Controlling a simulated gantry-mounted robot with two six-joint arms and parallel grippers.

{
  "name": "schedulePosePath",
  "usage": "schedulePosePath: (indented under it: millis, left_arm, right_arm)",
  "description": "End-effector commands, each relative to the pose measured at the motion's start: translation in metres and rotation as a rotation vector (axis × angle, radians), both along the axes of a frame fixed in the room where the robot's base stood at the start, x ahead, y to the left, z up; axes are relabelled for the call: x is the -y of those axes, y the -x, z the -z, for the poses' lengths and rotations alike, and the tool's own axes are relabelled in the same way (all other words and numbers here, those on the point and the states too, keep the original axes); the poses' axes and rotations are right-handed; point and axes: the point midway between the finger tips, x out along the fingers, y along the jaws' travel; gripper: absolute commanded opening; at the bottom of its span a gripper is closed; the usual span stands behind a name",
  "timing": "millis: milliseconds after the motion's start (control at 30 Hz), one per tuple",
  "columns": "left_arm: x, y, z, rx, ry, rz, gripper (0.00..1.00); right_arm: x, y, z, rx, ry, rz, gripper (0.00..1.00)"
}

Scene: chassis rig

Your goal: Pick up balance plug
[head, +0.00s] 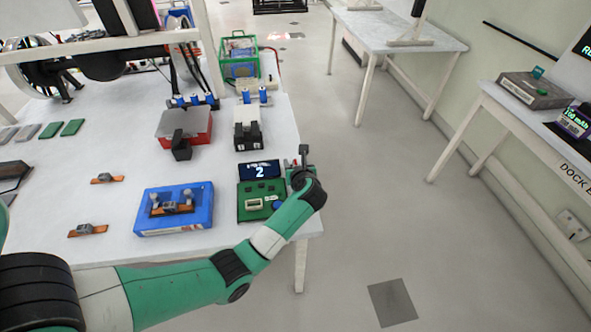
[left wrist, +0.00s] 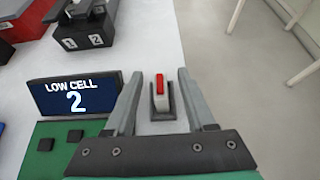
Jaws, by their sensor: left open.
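The balance plug (left wrist: 160,88), as I take it, is a small white piece with a red strip on top. It stands upright in a dark grey holder (left wrist: 152,113) on the white table, in the left wrist view. My left gripper (left wrist: 160,76) is open, with one finger on each side of the plug and a visible gap to both. In the head view my left gripper (head: 300,166) is at the table's right edge, beside the green tester with its display (head: 259,170) reading 2. The plug is not clearly made out there.
The display (left wrist: 76,97) reads LOW CELL 2, close left of my fingers. A blue tray (head: 145,224) with orange-tabbed parts lies left of the tester. A black two-slot block (head: 248,136) and a red box (head: 200,128) stand behind. Open floor lies right of the table.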

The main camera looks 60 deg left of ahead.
Motion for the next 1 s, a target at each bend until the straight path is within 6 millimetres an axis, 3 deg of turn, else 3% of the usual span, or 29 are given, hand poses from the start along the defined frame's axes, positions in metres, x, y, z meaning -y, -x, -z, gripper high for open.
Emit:
schedulePosePath:
  millis: [100,400,833,1000]
  left_arm:
    - [0.000,0.000,-0.001,0.000,0.000,0.000,0.55]
    - [0.000,0.000,-0.001,0.000,0.000,-0.001,0.01]
    - [0.000,0.000,-0.002,0.000,0.000,-0.001,0.00]
    - [0.000,0.000,-0.014,0.001,-0.001,-0.001,0.00]
  right_arm:
    - [0.000,0.000,-0.001,0.000,0.000,0.000,0.50]
    - [0.000,0.000,-0.001,0.000,0.000,0.000,0.50]
    - [0.000,0.000,-0.002,0.000,0.000,0.000,0.50]
    - [0.000,0.000,-0.010,0.000,0.000,0.000,0.50]
